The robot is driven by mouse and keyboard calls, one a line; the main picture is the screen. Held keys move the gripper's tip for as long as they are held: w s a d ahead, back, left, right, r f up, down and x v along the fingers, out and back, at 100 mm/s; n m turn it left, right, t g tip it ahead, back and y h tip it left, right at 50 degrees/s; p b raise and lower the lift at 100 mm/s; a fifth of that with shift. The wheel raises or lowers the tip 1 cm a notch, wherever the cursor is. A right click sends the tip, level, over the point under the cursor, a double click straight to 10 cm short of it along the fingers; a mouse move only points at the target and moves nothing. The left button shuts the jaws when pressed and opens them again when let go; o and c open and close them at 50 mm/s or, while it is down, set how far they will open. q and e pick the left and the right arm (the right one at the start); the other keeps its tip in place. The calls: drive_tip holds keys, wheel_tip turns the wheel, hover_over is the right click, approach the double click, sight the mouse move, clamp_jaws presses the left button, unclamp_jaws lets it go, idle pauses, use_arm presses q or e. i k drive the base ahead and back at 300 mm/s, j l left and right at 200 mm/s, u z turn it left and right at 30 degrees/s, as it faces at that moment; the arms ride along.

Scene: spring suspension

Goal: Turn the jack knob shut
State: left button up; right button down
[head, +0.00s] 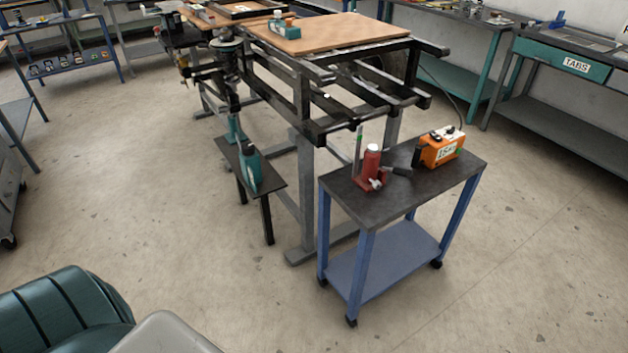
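A red bottle jack (372,162) stands upright on the dark top of a blue-legged cart, near its front left part. A small pale knob-like part (376,184) shows low on the jack's front; whether it is open or shut cannot be told. A dark handle (398,171) lies just right of the jack. A teal bottle-shaped jack (250,168) stands on a small black stand below the steel frame; no knob can be made out on it. Neither of my grippers is in view.
The cart (340,187) also carries an orange box (440,147). A black steel frame (300,115) with a wooden board (328,33) stands behind it. The small black stand (268,185) is left of the cart. Open concrete floor lies in front.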

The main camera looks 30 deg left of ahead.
sight(377, 184)
drive_tip(key=i+u, duration=0.1)
drive_tip(key=u, duration=0.35)
drive_tip(key=i+l+u, duration=0.1)
drive_tip(key=u, duration=0.3)
drive_tip(key=i+l+u, duration=0.1)
drive_tip(key=l+u, duration=0.15)
drive_tip(key=u, duration=0.2)
drive_tip(key=l+u, duration=0.15)
drive_tip(key=u, duration=0.25)
drive_tip(key=i+l+u, duration=0.1)
drive_tip(key=u, duration=0.35)
drive_tip(key=l, duration=0.1)
